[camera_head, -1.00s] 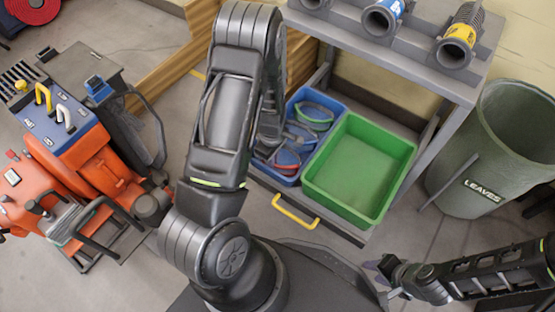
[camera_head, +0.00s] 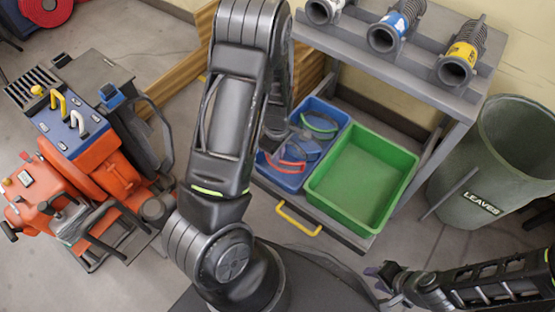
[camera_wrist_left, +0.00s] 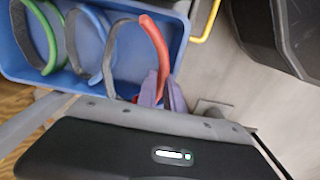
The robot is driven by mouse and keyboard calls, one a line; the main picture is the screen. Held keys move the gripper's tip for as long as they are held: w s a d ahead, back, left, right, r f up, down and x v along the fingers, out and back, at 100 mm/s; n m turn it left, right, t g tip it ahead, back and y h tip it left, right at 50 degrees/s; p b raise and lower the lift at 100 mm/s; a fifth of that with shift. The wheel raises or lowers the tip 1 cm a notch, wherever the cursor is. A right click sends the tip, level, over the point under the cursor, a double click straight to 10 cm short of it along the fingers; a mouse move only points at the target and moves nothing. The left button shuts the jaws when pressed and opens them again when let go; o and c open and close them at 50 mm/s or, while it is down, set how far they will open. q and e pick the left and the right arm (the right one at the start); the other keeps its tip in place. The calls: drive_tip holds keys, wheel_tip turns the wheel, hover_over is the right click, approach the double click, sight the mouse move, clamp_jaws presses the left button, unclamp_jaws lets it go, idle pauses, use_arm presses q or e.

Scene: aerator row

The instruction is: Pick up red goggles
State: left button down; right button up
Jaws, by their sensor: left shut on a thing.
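The red goggles (camera_wrist_left: 154,42) are at the near end of the blue bin (camera_wrist_left: 178,28) in the left wrist view; their curved red band also shows in the head view (camera_head: 290,165). My left gripper (camera_wrist_left: 162,94) is shut on the red goggles, its purple fingertips around their lower end. In the head view my left arm hides these fingers. I cannot tell if the goggles are clear of the bin floor. My right gripper (camera_head: 377,275) is low at the right in the head view, away from the bins; its opening is unclear.
Green goggles (camera_wrist_left: 44,38), blue goggles (camera_wrist_left: 93,40) and a grey band (camera_wrist_left: 112,55) lie in the blue bin. An empty green bin (camera_head: 318,190) stands beside it on the cart shelf. A yellow handle (camera_head: 298,218) is in front; a leaf barrel (camera_head: 478,170) stands right.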

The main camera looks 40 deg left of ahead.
use_arm(q)
wheel_tip(320, 180, up, 2)
drive_tip(key=shift+r, duration=0.2)
